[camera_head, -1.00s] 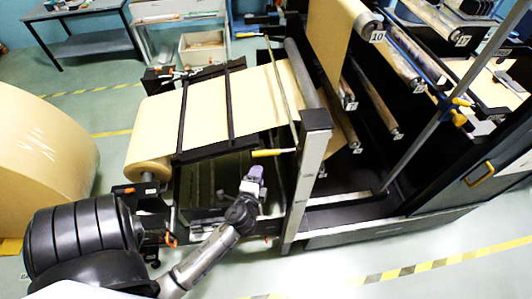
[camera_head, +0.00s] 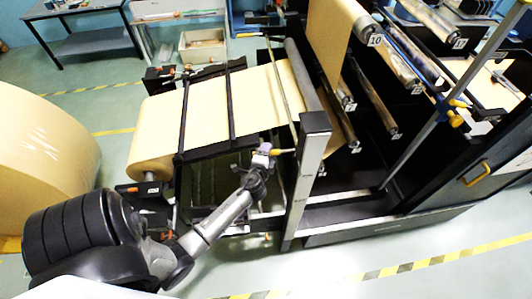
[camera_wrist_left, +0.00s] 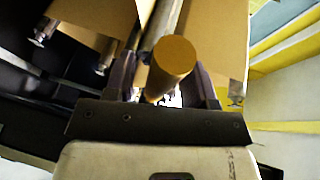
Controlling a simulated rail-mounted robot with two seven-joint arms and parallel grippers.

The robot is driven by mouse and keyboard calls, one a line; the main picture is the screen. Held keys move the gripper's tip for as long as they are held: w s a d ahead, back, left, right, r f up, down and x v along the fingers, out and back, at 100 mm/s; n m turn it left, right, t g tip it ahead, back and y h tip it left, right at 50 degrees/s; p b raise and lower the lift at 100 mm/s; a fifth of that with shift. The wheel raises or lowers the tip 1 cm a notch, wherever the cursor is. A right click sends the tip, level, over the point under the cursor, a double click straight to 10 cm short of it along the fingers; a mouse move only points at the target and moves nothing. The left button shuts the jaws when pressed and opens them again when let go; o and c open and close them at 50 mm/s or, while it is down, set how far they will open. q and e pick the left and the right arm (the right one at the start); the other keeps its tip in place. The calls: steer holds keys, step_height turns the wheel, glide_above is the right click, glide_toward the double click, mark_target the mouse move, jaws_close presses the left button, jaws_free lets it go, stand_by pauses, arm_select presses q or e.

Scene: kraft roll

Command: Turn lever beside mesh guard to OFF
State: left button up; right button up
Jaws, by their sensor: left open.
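The lever with a yellow handle (camera_head: 281,152) sticks out beside the upright post of the machine. My left gripper (camera_head: 264,149) is at the handle's free end in the head view. In the left wrist view, the round yellow end of the handle (camera_wrist_left: 175,57) sits between the two open fingers of my left gripper (camera_wrist_left: 163,85). The fingers stand on either side of it; whether either touches is not clear. A dark panel (camera_head: 208,184) below the paper web may be the mesh guard, but its mesh is too small to tell. The OFF marking cannot be read. My right gripper is out of view.
The machine's upright post (camera_head: 308,178) stands just right of the lever. Brown paper web (camera_head: 262,95) runs over the frame above. A large kraft roll (camera_head: 45,145) stands at left. Open floor (camera_head: 330,270) with striped tape lies in front.

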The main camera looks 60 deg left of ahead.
arm_select(q)
steer(key=shift+c, duration=0.5)
jaws_close()
